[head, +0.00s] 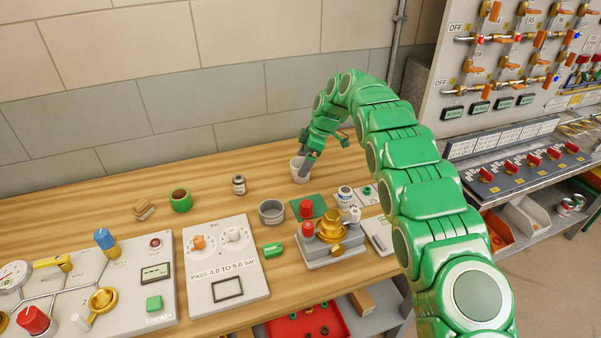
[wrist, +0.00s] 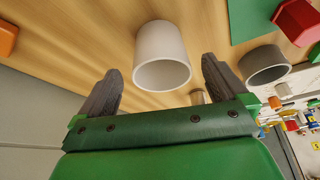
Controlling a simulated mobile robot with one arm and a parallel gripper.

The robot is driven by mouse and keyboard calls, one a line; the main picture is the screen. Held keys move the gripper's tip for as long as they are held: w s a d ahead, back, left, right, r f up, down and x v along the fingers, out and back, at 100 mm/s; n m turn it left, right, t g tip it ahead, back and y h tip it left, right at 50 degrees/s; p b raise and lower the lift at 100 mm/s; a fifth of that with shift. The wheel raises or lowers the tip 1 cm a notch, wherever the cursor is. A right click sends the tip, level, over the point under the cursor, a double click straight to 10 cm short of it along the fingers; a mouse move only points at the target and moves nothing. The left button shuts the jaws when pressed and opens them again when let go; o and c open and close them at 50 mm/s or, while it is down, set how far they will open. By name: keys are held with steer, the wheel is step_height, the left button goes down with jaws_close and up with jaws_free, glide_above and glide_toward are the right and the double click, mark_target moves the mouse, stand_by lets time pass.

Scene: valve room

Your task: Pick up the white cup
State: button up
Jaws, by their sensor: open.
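The white cup (head: 298,173) stands on the wooden table near the wall in the head view. In the wrist view the white cup (wrist: 160,42) shows its open rim towards me. My gripper (head: 309,158) is at the cup's upper right edge in the head view and hides part of it. In the wrist view my gripper (wrist: 160,66) is open, with one dark finger on each side of the cup in the picture. Gaps show between the fingers and the cup, and the jaws are empty.
A grey ring-shaped container (head: 271,211), a small bottle (head: 239,184) and a green tape roll (head: 180,200) stand nearby. A green mat (head: 316,200) and a red-and-brass valve fixture (head: 331,241) lie in front. Table between cup and bottle is clear.

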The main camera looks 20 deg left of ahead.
steer(key=shift+x, duration=2)
steer(key=shift+s+a+r, duration=0.1)
steer(key=shift+r, duration=0.05)
steer(key=c, duration=1.1)
